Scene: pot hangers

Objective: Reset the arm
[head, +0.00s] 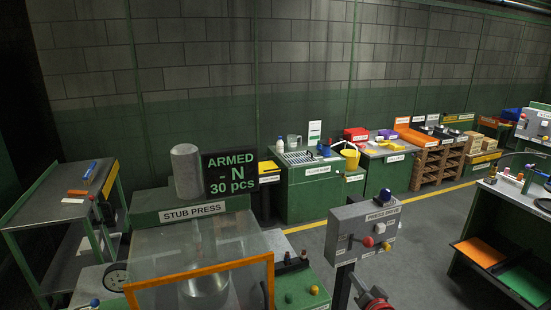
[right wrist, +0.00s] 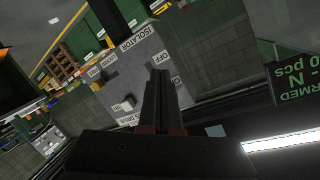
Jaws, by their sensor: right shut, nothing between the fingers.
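My right gripper (head: 374,298) is at the bottom of the head view, in front of and below the grey control box. In the right wrist view its two dark fingers (right wrist: 157,97) are closed together with nothing between them. The grey control box (head: 345,222) stands on a dark post and has a blue knob on top and red and pale knobs on its front. In the right wrist view the box (right wrist: 128,72) lies beyond the fingertips, with labels reading ISOLATOR and OFF; contact cannot be told. My left gripper is not in view.
The green stub press (head: 150,216) with an orange-framed clear guard (head: 200,275) is at the lower left, beside a display (head: 230,173). A metal cart (head: 50,212) is far left. Benches line the back wall. A workbench (head: 520,205) is at right. Open floor (head: 425,235) lies between.

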